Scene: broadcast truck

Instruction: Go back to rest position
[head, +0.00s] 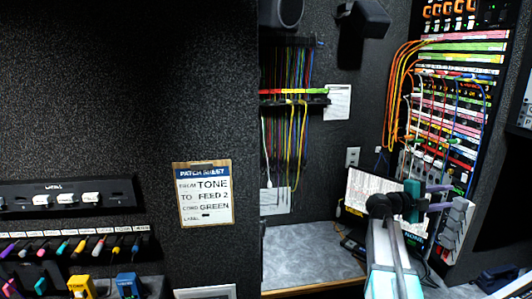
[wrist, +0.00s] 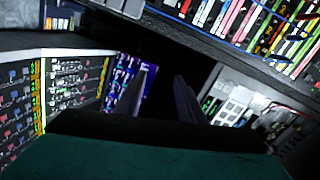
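My gripper (head: 447,197) is at the lower right of the head view, at the end of my raised arm. Its two purple-grey fingers point right, in front of the patch rack and a light grey block of equipment. In the wrist view my gripper (wrist: 163,76) shows both fingers apart, with only dark background between them. Nothing is held. I cannot tell how far the fingertips are from the equipment behind them.
A patch rack (head: 455,100) with colored strips and hanging cords stands at the right. A grey counter (head: 305,268) is mostly clear. A bright monitor (head: 375,196) is behind my arm. A clipboard (head: 204,216) reading "TONE TO FEED 2, GREEN" hangs on the dark wall.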

